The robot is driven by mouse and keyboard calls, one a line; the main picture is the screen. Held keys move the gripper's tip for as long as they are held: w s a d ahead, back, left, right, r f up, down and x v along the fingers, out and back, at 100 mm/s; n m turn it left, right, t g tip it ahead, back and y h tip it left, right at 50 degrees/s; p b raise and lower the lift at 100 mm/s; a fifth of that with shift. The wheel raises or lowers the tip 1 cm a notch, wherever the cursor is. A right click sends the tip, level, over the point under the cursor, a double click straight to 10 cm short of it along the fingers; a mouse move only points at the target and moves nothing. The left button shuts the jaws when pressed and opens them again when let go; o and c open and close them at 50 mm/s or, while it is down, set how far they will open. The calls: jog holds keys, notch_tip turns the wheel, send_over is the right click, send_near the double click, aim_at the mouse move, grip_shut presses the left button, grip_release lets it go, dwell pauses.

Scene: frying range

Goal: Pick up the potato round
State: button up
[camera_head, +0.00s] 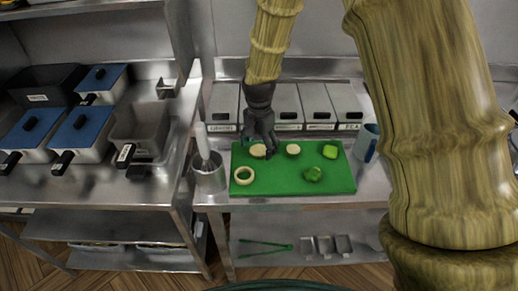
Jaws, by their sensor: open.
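A pale round slice (258,151), which looks like the potato round, lies on the green cutting board (290,189) near its back left. My gripper (262,149) is open and points down over this slice, with the dark fingers partly covering it. I cannot tell from this view whether the fingers touch the slice.
Lidded bins (286,103) stand behind. A metal pot (209,178) stands left, a blue mug (365,143) right.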

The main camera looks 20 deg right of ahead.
jog(key=shift+w+f, duration=0.15)
jog(key=shift+f, duration=0.15)
jog(key=shift+s+r, duration=0.15)
jog(key=shift+s, duration=0.2)
jog(key=shift+w, duration=0.2)
jog(key=c, duration=0.5)
jog(key=shift+s, duration=0.1)
jog(key=c, duration=0.4)
jog(key=shift+o, duration=0.2)
